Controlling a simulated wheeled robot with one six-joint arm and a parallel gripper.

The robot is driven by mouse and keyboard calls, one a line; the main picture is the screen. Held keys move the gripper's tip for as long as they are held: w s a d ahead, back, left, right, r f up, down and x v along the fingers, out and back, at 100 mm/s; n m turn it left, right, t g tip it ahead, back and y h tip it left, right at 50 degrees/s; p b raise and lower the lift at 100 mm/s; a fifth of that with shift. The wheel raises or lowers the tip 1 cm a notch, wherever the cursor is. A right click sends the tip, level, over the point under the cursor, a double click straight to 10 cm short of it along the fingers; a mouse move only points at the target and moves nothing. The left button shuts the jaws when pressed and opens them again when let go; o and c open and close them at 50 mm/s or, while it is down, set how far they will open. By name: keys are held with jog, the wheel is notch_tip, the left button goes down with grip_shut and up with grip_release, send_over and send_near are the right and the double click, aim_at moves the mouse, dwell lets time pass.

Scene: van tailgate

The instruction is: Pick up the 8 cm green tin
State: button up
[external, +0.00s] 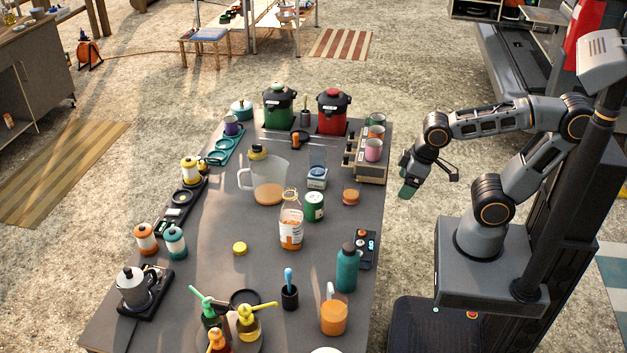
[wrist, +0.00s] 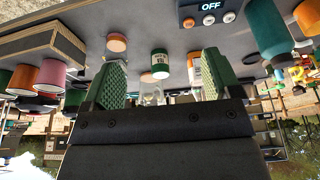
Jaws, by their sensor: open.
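The green tin (external: 314,206) has a white label and stands upright on the dark table, just right of the clear jar with orange contents. In the wrist view, which looks upside down, the green tin (wrist: 160,64) shows between my two green finger pads but farther off. My gripper (external: 430,185) is open and empty, out past the table's right edge, to the right of the tin and apart from it. It also shows large in the wrist view (wrist: 165,62).
An orange-contents jar (external: 291,228) stands close to the tin. Open table lies just below the tin.

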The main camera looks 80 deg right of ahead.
aim_at(318, 206)
jog(key=shift+o, duration=0.7)
jog(key=shift+f, duration=0.1)
